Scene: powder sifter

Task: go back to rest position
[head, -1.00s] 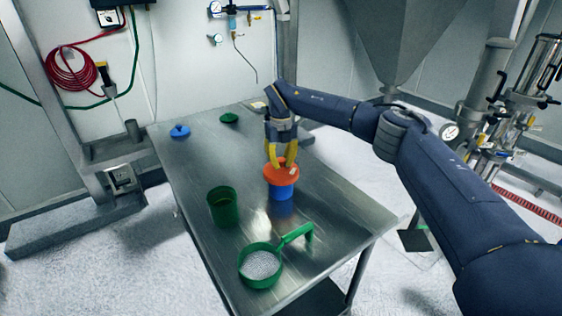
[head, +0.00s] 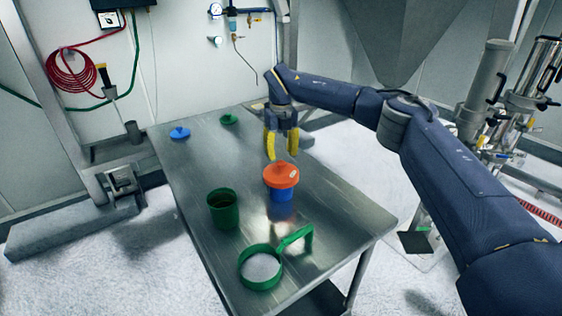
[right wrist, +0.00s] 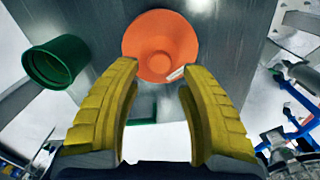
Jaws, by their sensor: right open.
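My right gripper (head: 281,150) is open and empty. It hangs above and slightly behind the orange lid, apart from it. The orange lid (head: 281,174) sits on a blue container (head: 281,195) standing on the metal table. In the right wrist view the orange lid (right wrist: 160,46) shows beyond the two yellow fingers (right wrist: 158,115), with clear space between them. My left gripper is not in view.
On the table (head: 200,160) stand a green cup (head: 223,210) and a green sifter (head: 262,266) with a handle. A blue lid (head: 180,133) and a green lid (head: 228,119) lie at the back. A grey hopper (head: 395,40) hangs behind my right arm.

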